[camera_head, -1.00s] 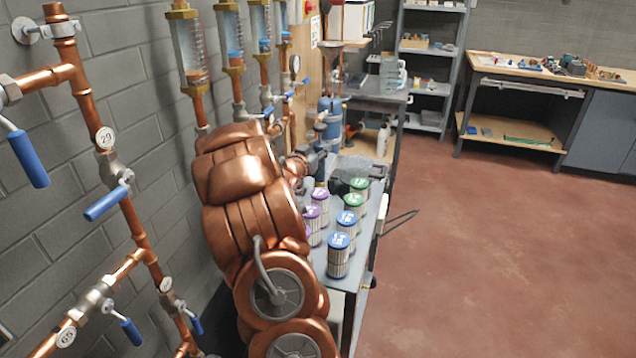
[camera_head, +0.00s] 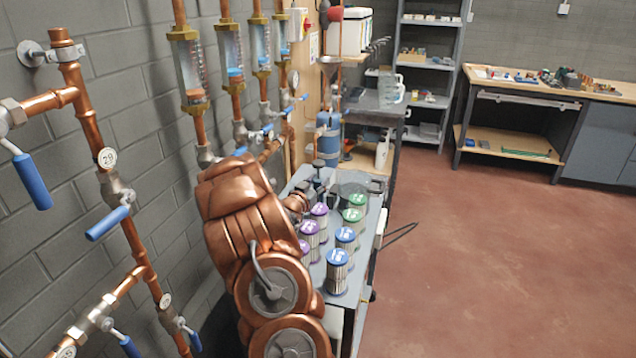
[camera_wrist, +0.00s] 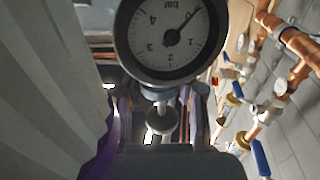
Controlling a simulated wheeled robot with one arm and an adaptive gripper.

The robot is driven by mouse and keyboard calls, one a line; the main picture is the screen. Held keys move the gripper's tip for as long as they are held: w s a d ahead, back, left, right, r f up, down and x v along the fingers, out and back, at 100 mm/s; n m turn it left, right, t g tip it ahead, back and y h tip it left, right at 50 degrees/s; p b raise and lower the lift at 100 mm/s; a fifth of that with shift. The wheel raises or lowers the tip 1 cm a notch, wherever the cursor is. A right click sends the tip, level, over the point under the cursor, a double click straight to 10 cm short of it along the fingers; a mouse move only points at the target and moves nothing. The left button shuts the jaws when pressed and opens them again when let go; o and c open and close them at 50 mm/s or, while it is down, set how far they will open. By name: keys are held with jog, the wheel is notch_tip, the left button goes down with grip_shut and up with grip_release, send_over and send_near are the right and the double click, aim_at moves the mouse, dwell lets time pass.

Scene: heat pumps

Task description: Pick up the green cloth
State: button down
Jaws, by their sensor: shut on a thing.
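I cannot make out a green cloth in either view. My gripper (camera_head: 335,182) shows small and dark at the end of my copper-coloured arm, over the far end of the grey cart top (camera_head: 343,303). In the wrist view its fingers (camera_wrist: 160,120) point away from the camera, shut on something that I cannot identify. A round pressure gauge (camera_wrist: 168,35) shows upside down in front of the fingers; I cannot tell whether they touch it. A pale pleated filter (camera_wrist: 45,80) with a purple edge fills the left of that view.
Filters with blue (camera_head: 338,257), purple (camera_head: 319,209) and green (camera_head: 357,200) lids stand on the cart. Copper pipes (camera_head: 118,205) with blue-handled valves run along the left wall. A workbench (camera_head: 540,83) stands at the back right. The red floor (camera_head: 480,260) is clear.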

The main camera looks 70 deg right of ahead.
jog(key=shift+f, duration=0.1)
jog(key=c, duration=0.7)
grip_release()
